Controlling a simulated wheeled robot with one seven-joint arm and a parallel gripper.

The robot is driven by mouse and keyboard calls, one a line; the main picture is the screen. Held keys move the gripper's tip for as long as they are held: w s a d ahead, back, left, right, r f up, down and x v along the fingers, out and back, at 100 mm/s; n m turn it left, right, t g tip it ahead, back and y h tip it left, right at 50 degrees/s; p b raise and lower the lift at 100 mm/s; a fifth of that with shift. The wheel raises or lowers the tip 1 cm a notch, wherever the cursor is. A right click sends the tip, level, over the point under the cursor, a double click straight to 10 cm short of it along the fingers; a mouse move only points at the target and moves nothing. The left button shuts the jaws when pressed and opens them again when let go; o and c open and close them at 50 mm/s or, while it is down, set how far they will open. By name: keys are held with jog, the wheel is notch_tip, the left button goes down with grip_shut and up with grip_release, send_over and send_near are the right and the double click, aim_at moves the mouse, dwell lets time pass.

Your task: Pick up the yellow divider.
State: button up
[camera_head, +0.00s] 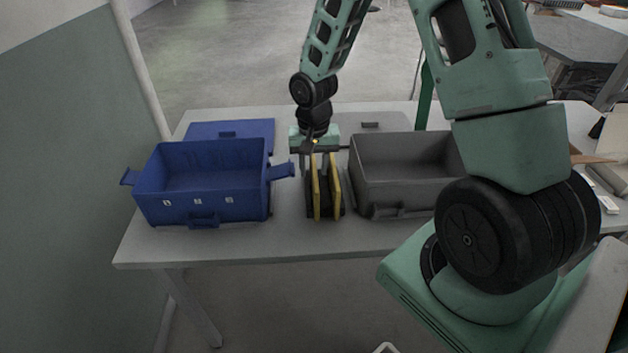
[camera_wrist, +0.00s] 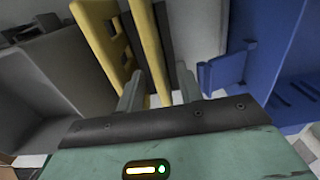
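Two upright yellow dividers stand side by side in a dark holder (camera_head: 324,208) on the table between the two boxes. In the head view, the left divider (camera_head: 316,195) is under my gripper (camera_head: 314,165), and the right divider (camera_head: 336,190) is just beside it. In the wrist view, one divider (camera_wrist: 149,45) runs edge-on between my two open fingers (camera_wrist: 158,76), with gaps visible on both sides. The other divider (camera_wrist: 100,38) lies outside the left finger and shows notches. My gripper points down and looks empty.
A blue box (camera_head: 200,205) with handles stands to the left, with a blue lid (camera_head: 230,129) behind it. A grey box (camera_head: 400,195) stands close on the right, partly hidden by my arm. The front strip of the table (camera_head: 250,245) is clear.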

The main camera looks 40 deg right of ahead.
jog(key=f, duration=0.5)
jog(key=shift+w+d, duration=0.15)
jog(key=shift+d, duration=0.05)
jog(key=shift+r, duration=0.1)
grip_shut()
